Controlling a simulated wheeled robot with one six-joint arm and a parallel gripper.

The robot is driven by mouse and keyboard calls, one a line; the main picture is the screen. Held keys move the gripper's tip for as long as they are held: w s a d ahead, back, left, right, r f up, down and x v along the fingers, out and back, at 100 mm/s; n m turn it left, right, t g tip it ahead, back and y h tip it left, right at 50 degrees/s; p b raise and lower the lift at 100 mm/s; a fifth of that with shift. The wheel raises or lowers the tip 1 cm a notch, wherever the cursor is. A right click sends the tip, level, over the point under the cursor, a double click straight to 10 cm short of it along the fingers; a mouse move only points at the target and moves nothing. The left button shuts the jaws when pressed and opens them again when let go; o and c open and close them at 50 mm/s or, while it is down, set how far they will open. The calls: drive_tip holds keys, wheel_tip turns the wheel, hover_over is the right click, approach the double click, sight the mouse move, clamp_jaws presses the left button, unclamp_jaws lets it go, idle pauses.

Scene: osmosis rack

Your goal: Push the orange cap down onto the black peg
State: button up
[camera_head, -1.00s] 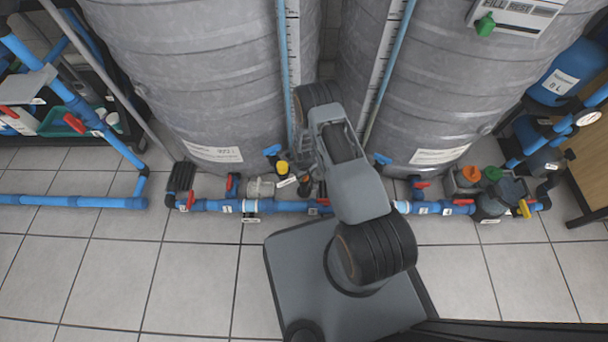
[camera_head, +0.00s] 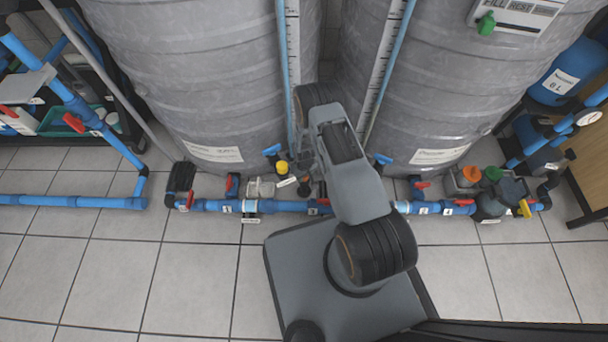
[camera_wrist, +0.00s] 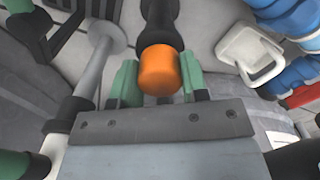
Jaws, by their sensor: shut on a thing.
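In the wrist view the orange cap (camera_wrist: 159,68) sits between the two green fingertips of my gripper (camera_wrist: 159,80), which is shut on it. The black peg (camera_wrist: 160,22) shows just beyond the cap, in line with it. The cap's far edge meets the black part in the picture; I cannot tell how far it sits on the peg. In the head view my gripper (camera_head: 308,165) is low between the two grey tanks, mostly hidden by my arm, and the held cap cannot be made out there.
Blue pipe (camera_head: 275,206) with red-handled valves runs along the floor before the tanks. A yellow cap (camera_head: 282,167) stands left of my gripper. Another orange cap (camera_head: 471,174) and a green cap (camera_head: 492,174) are at the right. The tiled floor (camera_head: 190,270) in front is clear.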

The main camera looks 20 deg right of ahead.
drive_tip(key=shift+f+b, duration=0.35)
drive_tip(key=shift+f, duration=0.05)
drive_tip(key=o, duration=1)
drive_tip(key=shift+c, duration=0.2)
wheel_tip(320, 180, up, 14)
drive_tip(key=p, duration=0.5)
drive_tip(key=shift+p, duration=0.4)
wheel_tip(320, 180, up, 40)
drive_tip(key=m+t+p, duration=0.1)
drive_tip(key=t+p, duration=0.1)
drive_tip(key=p, duration=1.4)
drive_tip(key=s+r+p, duration=0.5)
drive_tip(key=r, duration=0.6)
drive_tip(key=s+r+m+t+p, duration=0.1)
drive_tip(key=s+r+p, duration=0.4)
drive_tip(key=r, duration=0.6)
drive_tip(key=s+r+m+p, duration=0.1)
drive_tip(key=s+r+p, duration=0.5)
drive_tip(key=r, duration=0.5)
drive_tip(key=shift+s+a+t, duration=0.15)
drive_tip(key=shift+s+t, duration=0.15)
drive_tip(key=shift+s, duration=0.25)
